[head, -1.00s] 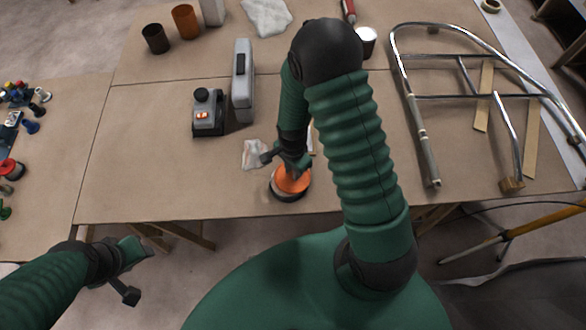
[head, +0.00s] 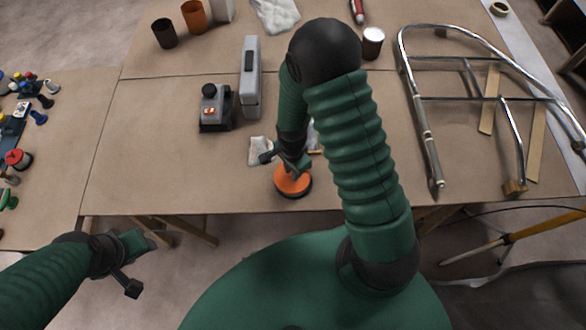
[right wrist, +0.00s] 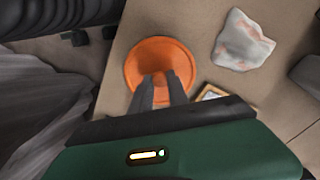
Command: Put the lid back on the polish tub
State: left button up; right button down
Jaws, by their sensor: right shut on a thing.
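The orange round lid (head: 293,182) is over the polish tub (head: 296,196) near the front edge of the table. Only a thin dark strip of the tub shows under the lid's front edge. My right gripper (head: 291,169) is shut on the lid from above; in the right wrist view its fingers (right wrist: 158,90) reach onto the orange lid (right wrist: 150,55). The lid looks about level and centred, but I cannot tell whether it is fully seated. My left gripper (head: 142,266) is open and empty, off the table's front edge at the lower left.
A crumpled cloth (head: 261,151) lies just behind the tub. A grey device (head: 215,108) and a grey case (head: 250,78) stand farther back. A bent metal rail frame (head: 430,150) lies at the right. The table left of the tub is clear.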

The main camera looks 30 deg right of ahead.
jog(key=shift+a, duration=0.1)
jog(key=shift+f, duration=0.1)
jog(key=shift+d+f, duration=0.15)
jog(key=shift+d, duration=0.3)
jog(key=shift+a, duration=0.15)
dwell(0.4)
jog(key=c, duration=1.2)
grip_release()
jog(key=shift+o, duration=0.2)
